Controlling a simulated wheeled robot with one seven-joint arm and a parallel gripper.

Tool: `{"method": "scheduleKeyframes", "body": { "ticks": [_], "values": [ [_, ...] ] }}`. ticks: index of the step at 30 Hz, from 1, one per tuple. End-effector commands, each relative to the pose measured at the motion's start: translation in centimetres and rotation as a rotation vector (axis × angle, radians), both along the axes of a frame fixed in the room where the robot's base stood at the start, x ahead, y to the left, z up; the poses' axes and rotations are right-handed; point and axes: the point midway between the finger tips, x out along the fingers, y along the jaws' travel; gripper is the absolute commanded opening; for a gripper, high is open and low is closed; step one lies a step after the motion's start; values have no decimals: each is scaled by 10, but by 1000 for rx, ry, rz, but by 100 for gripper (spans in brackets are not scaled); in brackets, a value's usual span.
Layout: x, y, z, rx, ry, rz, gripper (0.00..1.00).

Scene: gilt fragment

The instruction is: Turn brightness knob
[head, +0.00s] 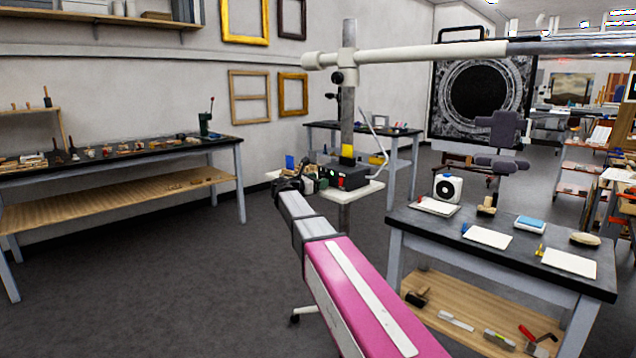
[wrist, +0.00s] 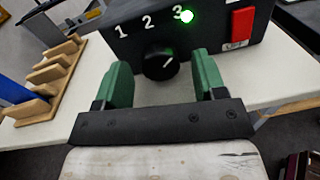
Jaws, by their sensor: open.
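The brightness knob (wrist: 161,62) is a round black dial with a white pointer line, on the front of a black control box (wrist: 225,12). The box face carries the numbers 1, 2 and 3, with a lit green light at the 3. My gripper (wrist: 163,72) is open, its two green fingers on either side of the knob in the wrist view. I cannot tell whether they touch it. In the head view the box (head: 345,177) sits on a small white shelf on a pole, and my gripper (head: 312,184) is at its front left, partly hidden by my arm.
A red switch (wrist: 242,22) is on the box's right side. A wooden rack (wrist: 48,80) stands left of the box on the white shelf (wrist: 84,142). A metal pole (head: 348,95) rises behind the box. A dark-topped table (head: 470,232) stands at the right.

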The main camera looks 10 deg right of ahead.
Motion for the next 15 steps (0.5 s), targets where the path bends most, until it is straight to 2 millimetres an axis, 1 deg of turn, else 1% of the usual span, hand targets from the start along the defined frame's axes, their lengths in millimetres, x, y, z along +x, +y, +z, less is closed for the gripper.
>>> {"method": "scheduleKeyframes", "body": {
  "ticks": [5,15],
  "values": [
    [-11,16,0,0,0,3,64],
    [-44,68,1,0,0,2,64]
  ]
}}
